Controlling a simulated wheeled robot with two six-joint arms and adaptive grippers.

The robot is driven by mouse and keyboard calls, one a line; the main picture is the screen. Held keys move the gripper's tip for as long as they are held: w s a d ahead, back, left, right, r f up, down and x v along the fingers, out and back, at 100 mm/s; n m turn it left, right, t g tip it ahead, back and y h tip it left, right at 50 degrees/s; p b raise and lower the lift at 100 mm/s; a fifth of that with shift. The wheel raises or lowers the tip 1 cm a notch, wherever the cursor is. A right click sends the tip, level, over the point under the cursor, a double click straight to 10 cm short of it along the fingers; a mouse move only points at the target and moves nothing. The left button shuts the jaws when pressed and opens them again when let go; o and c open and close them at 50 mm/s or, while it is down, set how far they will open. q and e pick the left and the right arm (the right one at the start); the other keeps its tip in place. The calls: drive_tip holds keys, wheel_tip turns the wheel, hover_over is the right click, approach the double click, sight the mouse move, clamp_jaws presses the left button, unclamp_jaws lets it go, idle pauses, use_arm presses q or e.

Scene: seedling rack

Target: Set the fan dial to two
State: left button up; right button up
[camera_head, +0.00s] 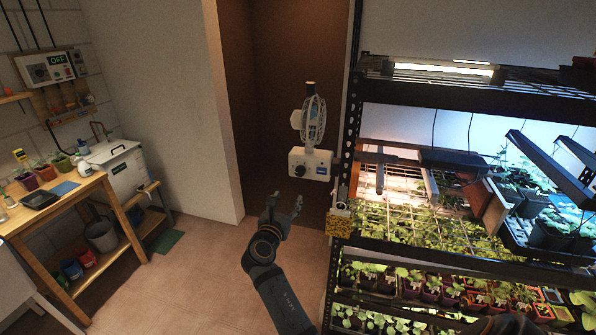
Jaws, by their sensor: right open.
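A small white fan (314,122) with a round guard is attached at the left post of the seedling rack. Its white control box (317,164) sits below the guard, with a blue label. The dark round fan dial (299,170) is on the left of the box's front; its setting is too small to read. My right gripper (285,204) is open and empty, below and slightly left of the box, apart from the dial in the picture. My left gripper is not in view.
The black seedling rack (348,140) with lit plant trays fills the right side. A yellow sponge-like block (339,223) is on its post below the fan. A wooden workbench (97,184) stands at the left. The floor (190,275) between is clear.

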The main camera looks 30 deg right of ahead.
sight(299, 174)
drive_tip(key=shift+h, duration=0.4)
drive_tip(key=b+x, duration=0.1)
drive_tip(key=x, duration=0.2)
drive_tip(key=r+b+x, duration=0.1)
drive_tip(key=x, duration=0.2)
drive_tip(key=r+b+x, duration=0.1)
drive_tip(key=b+x, duration=0.1)
drive_tip(key=x, duration=0.1)
drive_tip(key=shift+d, duration=0.4)
drive_tip(key=shift+w+d+r, duration=0.15)
drive_tip(key=shift+w+d, duration=0.2)
drive_tip(key=shift+w, duration=0.1)
drive_tip(key=c, duration=1.1)
drive_tip(key=shift+c, duration=0.2)
